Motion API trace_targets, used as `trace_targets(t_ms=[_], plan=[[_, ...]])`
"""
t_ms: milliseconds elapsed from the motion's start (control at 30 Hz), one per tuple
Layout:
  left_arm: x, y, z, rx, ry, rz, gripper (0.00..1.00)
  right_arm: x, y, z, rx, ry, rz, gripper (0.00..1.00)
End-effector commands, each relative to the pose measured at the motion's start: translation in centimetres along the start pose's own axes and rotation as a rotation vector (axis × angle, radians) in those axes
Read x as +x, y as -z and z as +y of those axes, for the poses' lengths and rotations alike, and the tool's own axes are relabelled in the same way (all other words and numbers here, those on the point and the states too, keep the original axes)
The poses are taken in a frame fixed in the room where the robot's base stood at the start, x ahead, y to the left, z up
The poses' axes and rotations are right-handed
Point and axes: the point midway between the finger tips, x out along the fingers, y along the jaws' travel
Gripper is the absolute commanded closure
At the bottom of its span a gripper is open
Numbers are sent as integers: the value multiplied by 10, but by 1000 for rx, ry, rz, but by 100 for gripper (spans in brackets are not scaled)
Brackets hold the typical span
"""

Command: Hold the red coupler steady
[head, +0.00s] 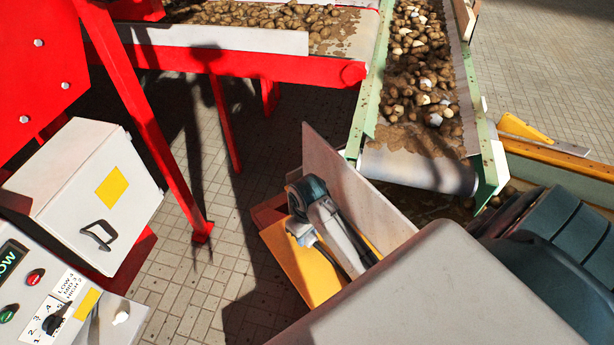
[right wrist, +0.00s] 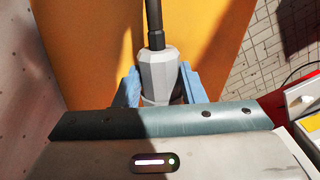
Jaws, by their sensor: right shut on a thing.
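My right gripper (head: 298,222) is low in front of the orange panel in the head view, under its teal and grey wrist. In the right wrist view its blue fingers (right wrist: 159,88) stand on both sides of a pale grey, many-sided coupler (right wrist: 158,72) and are shut on it. A black hose (right wrist: 154,22) runs from the coupler's far end. The coupler looks grey; I see no red one. Its near end is hidden behind the gripper body. My left gripper is not in view.
The orange panel (head: 312,279) adjoins a pale upright plate (head: 345,185). A potato conveyor (head: 412,165) ends behind it. A red frame (head: 140,110) and a control cabinet (head: 90,185) stand at left. Tiled floor (head: 190,290) is open between them.

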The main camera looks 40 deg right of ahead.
Motion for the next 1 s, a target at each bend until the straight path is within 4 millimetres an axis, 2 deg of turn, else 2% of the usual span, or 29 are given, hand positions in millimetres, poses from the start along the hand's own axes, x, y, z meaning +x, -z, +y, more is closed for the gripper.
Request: trace_targets(t_ms=[133,533,700,1000], plan=[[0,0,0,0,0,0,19,-21,-2,-3,-1,1,2,87],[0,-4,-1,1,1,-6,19,-29,-84,-71,3,6,-2,87],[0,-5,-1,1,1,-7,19,-32,-108,-91,2,4,0,87],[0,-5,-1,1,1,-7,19,-34,-123,-102,0,0,1,87]])
